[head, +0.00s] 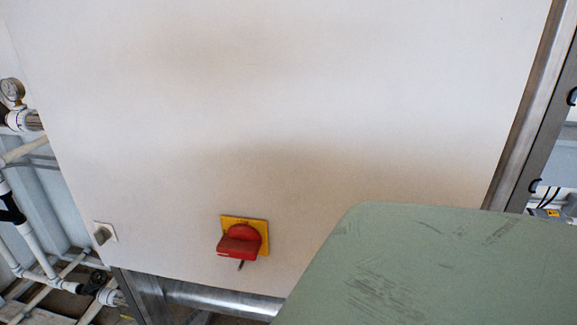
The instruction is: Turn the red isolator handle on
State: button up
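The red isolator handle (240,241) sits on a yellow square plate (259,225) low on a large pale panel (270,110) in the head view. Its grip bar lies roughly level across the plate, tilted slightly in the picture. A small dark piece sticks out below it. No gripper shows in the head view, and nothing touches the handle.
A scuffed green surface (440,270) fills the lower right, close to the camera. A small latch (103,234) is at the panel's lower left. White pipes (35,235) and a gauge (12,90) stand at left. A metal post (530,110) edges the right.

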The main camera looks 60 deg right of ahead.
aim_at(243, 240)
jog(key=z, duration=1.3)
jog(key=k+l+z, duration=0.1)
jog(key=k+z, duration=0.15)
jog(key=k, duration=0.2)
jog(key=k+l+z, duration=0.2)
jog(key=k, duration=0.2)
